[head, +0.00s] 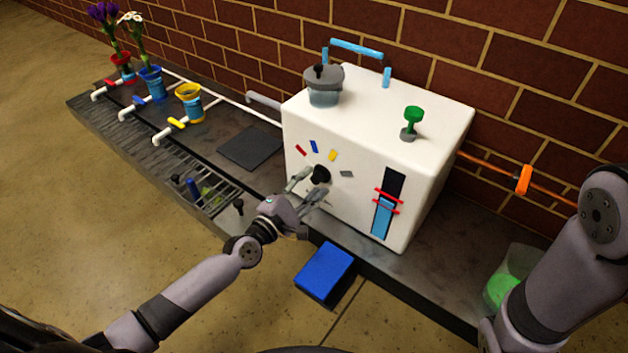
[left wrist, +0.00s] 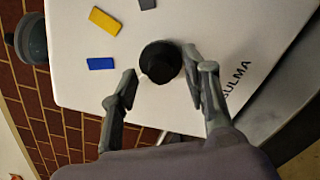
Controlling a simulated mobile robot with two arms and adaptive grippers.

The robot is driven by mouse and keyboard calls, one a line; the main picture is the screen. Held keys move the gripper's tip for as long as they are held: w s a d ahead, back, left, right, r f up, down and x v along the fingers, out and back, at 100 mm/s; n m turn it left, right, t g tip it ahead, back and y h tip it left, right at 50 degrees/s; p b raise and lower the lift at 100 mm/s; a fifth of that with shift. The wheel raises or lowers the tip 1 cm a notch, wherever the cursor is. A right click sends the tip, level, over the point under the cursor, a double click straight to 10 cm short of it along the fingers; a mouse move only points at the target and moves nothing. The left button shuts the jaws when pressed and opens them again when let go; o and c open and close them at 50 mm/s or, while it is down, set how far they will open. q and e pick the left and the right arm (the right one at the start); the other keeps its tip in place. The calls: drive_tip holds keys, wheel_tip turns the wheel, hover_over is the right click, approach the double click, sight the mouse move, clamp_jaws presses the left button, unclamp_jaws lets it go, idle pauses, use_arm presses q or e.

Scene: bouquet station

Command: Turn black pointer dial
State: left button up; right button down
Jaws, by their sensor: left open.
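The black pointer dial (head: 320,174) is on the front face of the white box (head: 264,0), ringed by red, blue, yellow and grey marks.THINGS: The black pointer dial (head: 320,174) is on the front face of the white box (head: 440,185). Coloured marks in red, blue, yellow and grey sit around the dial's upper side. My left gripper (head: 307,185) is open in front of the dial. In the left wrist view, the dial (left wrist: 160,62) lies between and just beyond the fingertips of the left gripper (left wrist: 160,80). I cannot tell whether a finger touches it. The way the dial's pointer faces is not clear. My right arm shows at the right edge, but its gripper is out of view.
A blue block (head: 325,271) is at the bench's front edge below the box. A clear container with green contents (head: 505,285) stands at the right. Red, blue and yellow pots (head: 189,103) stand at the far left. A dark square pad (head: 250,147) lies left of the box.

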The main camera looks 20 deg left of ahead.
use_arm(q)
drive_tip(key=v, duration=1)
drive_tip(key=shift+s, duration=0.15)
drive_tip(key=shift+r, duration=0.15)
